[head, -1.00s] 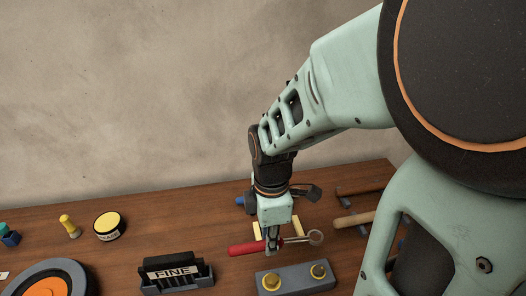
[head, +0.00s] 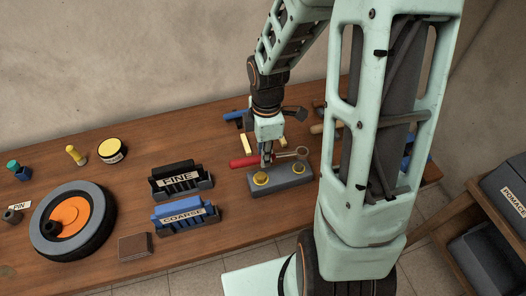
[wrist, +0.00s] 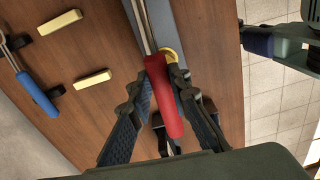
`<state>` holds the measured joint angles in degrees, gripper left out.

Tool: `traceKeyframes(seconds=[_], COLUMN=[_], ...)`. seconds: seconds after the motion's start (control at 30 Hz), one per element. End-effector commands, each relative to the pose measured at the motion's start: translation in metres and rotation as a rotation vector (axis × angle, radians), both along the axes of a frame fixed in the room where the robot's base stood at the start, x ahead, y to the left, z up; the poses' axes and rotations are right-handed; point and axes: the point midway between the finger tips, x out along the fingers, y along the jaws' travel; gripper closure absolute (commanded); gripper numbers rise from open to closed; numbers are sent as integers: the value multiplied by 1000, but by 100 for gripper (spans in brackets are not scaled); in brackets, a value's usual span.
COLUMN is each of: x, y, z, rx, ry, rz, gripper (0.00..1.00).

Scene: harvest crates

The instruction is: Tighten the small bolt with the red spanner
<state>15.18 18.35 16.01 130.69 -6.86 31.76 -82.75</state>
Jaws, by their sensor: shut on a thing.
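The red spanner (head: 243,161) is held roughly level just behind the grey block (head: 283,187). Its ring end (head: 302,152) points right. My gripper (head: 267,158) points down and is shut on the spanner; in the wrist view the red handle (wrist: 162,92) lies between its fingers. The block carries two yellow bolts, one at the left (head: 260,179) and one at the right (head: 298,168). I cannot tell surely which is smaller. The ring appears behind the right bolt, not around it. In the wrist view one bolt (wrist: 170,54) is partly hidden by the spanner.
Behind the gripper lie yellow rests (head: 245,143) and a blue-handled tool (wrist: 38,95). FINE (head: 181,188) and COARSE (head: 184,222) holders, a wheel (head: 88,236) and a yellow-lidded tin (head: 112,151) stand left. A crate shelf (head: 490,205) is at the right.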

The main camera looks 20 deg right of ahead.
Motion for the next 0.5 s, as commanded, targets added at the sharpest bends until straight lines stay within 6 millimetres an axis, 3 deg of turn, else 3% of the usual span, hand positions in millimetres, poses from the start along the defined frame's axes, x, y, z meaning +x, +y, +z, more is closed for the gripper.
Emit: traceKeyframes(seconds=[0.27,0.5], x=[0,0], y=[0,0], z=[0,-13], rx=[0,0], ry=[-1,0], rz=[0,0], gripper=[100,100])
